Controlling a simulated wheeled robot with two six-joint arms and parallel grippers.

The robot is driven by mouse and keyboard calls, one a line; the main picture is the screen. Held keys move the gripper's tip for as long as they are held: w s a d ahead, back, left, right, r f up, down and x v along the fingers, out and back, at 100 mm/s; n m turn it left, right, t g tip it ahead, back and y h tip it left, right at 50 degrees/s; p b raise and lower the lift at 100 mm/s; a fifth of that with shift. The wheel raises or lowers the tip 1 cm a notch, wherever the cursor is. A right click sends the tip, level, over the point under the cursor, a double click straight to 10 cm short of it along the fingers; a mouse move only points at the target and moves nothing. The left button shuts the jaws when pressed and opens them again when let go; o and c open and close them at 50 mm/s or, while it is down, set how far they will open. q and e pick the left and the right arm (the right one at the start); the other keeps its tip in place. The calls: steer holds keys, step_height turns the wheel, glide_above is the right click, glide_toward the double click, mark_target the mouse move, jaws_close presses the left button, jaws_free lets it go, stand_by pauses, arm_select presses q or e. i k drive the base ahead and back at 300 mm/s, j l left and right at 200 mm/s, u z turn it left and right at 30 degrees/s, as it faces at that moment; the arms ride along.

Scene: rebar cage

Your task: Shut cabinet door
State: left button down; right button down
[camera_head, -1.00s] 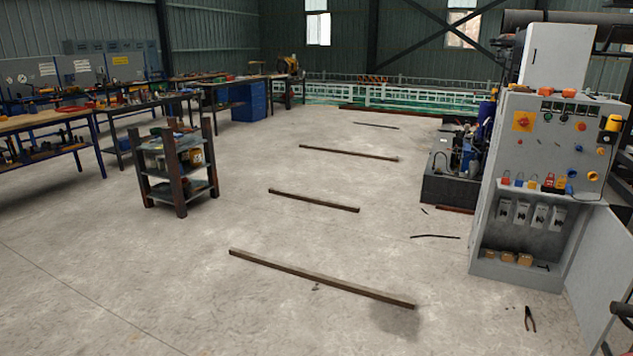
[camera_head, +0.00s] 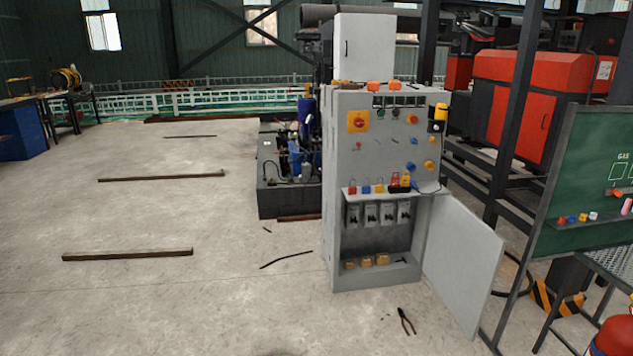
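A grey control cabinet (camera_head: 342,220) stands right of centre in the head view. Its upper panel carries switches, knobs and a row of padlocks. Its lower compartment is open and shows several breaker switches (camera_head: 387,214) and small tan blocks (camera_head: 367,262) on its floor. The cabinet door (camera_head: 462,262) is a plain light-grey panel, swung wide open to the right, hinged on the compartment's right side. Neither of my grippers shows in the head view now.
Pliers (camera_head: 406,321) lie on the floor in front of the cabinet. A dark machine (camera_head: 285,200) stands close at its left. A green board (camera_head: 590,180) and a hazard-striped block (camera_head: 558,302) are right of the door. Floor at the left is mostly clear, with bars (camera_head: 128,255) lying on it.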

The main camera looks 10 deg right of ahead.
mark_target(463, 256)
steer(key=i+z, duration=0.15)
steer(key=i, duration=0.4)
steer(key=i+z, duration=0.2)
steer(key=i, duration=0.35)
steer(key=i+j+z, duration=0.15)
steer(key=i, duration=0.4)
